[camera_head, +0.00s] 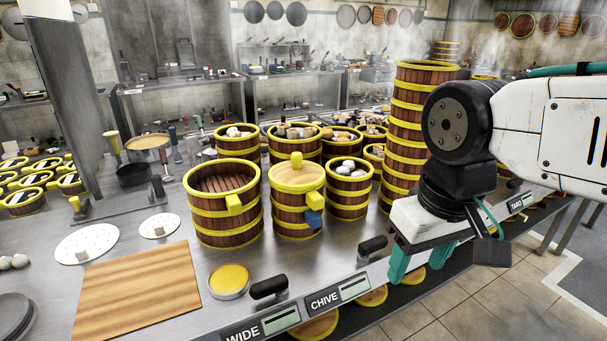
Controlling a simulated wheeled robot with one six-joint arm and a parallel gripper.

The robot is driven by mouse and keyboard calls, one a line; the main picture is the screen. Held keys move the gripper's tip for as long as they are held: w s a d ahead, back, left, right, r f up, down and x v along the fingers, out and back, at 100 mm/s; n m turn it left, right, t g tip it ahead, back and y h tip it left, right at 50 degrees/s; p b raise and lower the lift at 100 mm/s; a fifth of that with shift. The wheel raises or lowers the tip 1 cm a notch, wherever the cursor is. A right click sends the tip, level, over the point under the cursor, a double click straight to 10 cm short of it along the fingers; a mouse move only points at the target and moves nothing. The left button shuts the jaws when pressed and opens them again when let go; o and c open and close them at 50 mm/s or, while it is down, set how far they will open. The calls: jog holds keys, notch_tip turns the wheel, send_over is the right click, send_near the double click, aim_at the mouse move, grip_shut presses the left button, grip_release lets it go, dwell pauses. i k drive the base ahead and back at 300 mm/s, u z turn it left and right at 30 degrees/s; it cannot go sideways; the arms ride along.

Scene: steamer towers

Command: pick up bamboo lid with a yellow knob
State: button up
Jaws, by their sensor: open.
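My gripper (418,270) has teal fingers and hangs at the right, near the front edge of the counter. It is open, looks empty, and is apart from the lid.
An open empty steamer (221,215) stands just left of the lid. A steamer with white buns (350,192) and a tall steamer tower (403,140) stand to the right. A wooden board (137,290) and a yellow-filled dish (229,281) lie in front. Dark handles (268,288) line the counter edge.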

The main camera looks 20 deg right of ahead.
aim_at(315, 176)
jog(key=z, duration=0.05)
jog(key=k, duration=0.65)
jog(key=z, duration=0.4)
jog(key=i, duration=1.35)
jog(key=u, duration=0.75)
